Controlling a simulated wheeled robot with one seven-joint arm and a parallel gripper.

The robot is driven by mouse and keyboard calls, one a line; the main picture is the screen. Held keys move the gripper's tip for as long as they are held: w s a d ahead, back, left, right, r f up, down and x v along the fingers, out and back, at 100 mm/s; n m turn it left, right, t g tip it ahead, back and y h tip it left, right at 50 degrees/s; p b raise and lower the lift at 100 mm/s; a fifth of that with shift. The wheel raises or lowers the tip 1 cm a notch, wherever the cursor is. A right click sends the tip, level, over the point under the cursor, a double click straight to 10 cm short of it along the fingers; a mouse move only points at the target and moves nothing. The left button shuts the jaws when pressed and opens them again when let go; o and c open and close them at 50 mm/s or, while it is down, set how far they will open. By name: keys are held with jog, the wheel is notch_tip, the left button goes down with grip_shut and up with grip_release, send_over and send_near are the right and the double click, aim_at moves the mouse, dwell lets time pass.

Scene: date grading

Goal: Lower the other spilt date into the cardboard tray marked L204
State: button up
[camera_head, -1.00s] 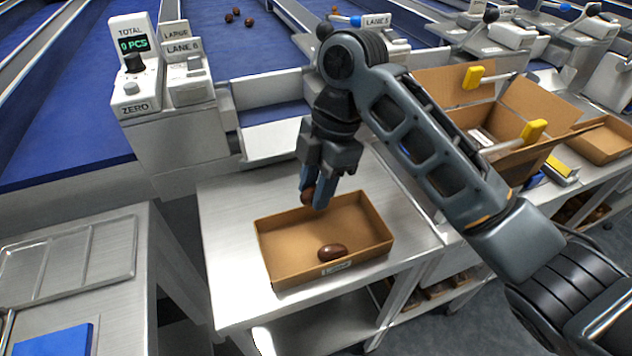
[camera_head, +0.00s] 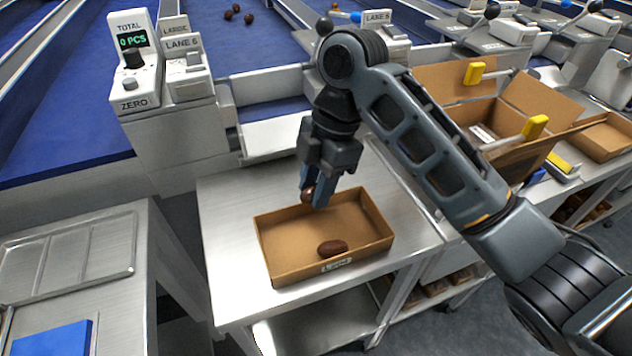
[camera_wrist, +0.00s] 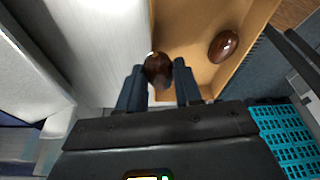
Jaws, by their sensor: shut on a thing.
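My gripper (camera_head: 316,198) is shut on a brown date (camera_head: 307,196), held over the back left part of the open cardboard tray (camera_head: 276,268). In the wrist view the held date (camera_wrist: 158,69) sits between the two blue-grey fingertips (camera_wrist: 159,82). Another brown date (camera_head: 332,247) lies on the tray floor near the front wall; it also shows in the wrist view (camera_wrist: 223,46). A label on the tray's front is too small to read surely. I cannot tell whether the held date touches the tray.
The tray stands on a steel bench (camera_head: 222,225). A large open carton (camera_head: 505,160) with yellow-handled tools is to the right. A counter unit marked LANE 6 (camera_head: 183,65) stands behind. Several dates lie on the blue belt (camera_head: 270,45).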

jog(key=shift+f, duration=0.35)
dwell(0.3)
jog(key=o, duration=0.7)
jog(key=shift+o, duration=0.2)
